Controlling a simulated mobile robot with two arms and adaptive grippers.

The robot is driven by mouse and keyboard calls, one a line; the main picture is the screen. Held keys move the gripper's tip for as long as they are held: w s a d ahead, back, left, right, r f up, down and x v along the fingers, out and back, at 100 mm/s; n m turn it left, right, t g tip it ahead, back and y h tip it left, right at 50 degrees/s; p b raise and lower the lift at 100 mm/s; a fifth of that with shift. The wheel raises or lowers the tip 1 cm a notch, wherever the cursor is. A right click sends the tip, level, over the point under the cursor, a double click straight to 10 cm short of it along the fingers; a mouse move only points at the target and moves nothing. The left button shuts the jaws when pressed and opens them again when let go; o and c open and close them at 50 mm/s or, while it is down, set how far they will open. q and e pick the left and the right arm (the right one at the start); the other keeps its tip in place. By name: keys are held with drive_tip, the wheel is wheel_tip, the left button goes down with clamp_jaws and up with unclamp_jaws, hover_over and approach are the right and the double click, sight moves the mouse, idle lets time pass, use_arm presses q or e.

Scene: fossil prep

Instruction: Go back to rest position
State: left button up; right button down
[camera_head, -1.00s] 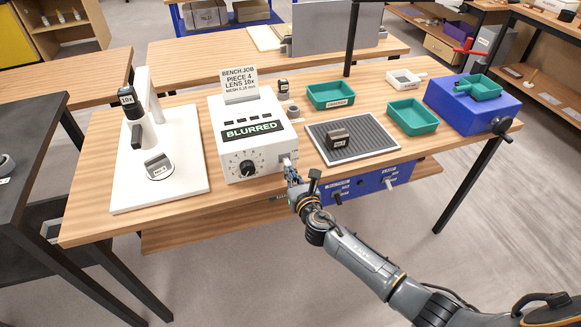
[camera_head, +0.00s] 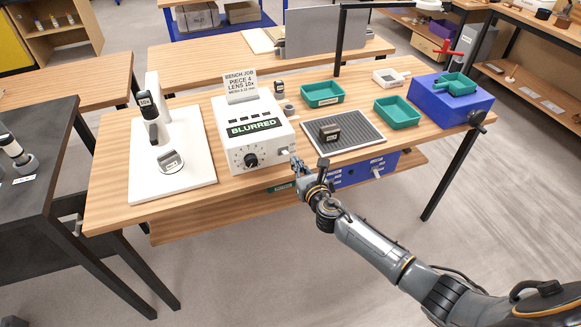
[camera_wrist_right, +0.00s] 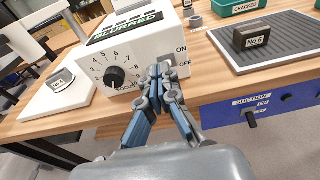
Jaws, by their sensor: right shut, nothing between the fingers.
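My right gripper (camera_head: 297,166) is shut and empty, just in front of the lower right corner of the white control box (camera_head: 231,156) at the table's front edge. In the right wrist view the gripper (camera_wrist_right: 163,72) stands near the box's ON/OFF switch; whether it touches cannot be told. The box has a black focus dial (camera_wrist_right: 115,77) and a display reading BLURRED (camera_head: 253,126). My left gripper is not in view.
A microscope (camera_head: 165,130) stands at left. Right of the box are a dark mat (camera_head: 362,141) with a block labelled No 6 (camera_wrist_right: 251,36), green trays (camera_head: 397,112) and a blue box (camera_head: 449,101). A blue suction panel (camera_wrist_right: 273,111) is under the table edge. Open floor lies in front.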

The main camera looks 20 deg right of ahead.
drive_tip(key=s+d+f+m+g+b, duration=0.1)
drive_tip(key=s+f+m+g+b, duration=0.15)
drive_tip(key=s+f+m, duration=0.7)
drive_tip(key=s+d+f+m+g+h+b, duration=0.1)
drive_tip(key=s+d+f+m+g, duration=0.3)
drive_tip(key=f, duration=1)
drive_tip(key=s+a+f+m+g+b, duration=0.15)
drive_tip(key=s+f+m, duration=0.25)
drive_tip(key=s+f, duration=0.6)
use_arm(q)
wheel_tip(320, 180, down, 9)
drive_tip(key=b, duration=0.4)
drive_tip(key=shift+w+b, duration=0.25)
drive_tip(key=shift+b, duration=0.1)
use_arm(e)
drive_tip(key=s+a+f+m+g, duration=0.1)
drive_tip(key=s+f+m, duration=0.4)
drive_tip(key=s, duration=0.6)
drive_tip(key=s+f+m+g, duration=0.3)
drive_tip(key=s+f+m, duration=0.3)
drive_tip(key=s+f, duration=0.3)
drive_tip(key=s+a+f+m+g, duration=0.1)
drive_tip(key=s+f+m+g, duration=0.2)
drive_tip(key=s, duration=1.2)
wheel_tip(320, 180, down, 4)
drive_tip(key=shift+a+r+m, duration=0.1)
drive_tip(key=shift+a+m, duration=0.25)
drive_tip(key=shift+m, duration=0.9)
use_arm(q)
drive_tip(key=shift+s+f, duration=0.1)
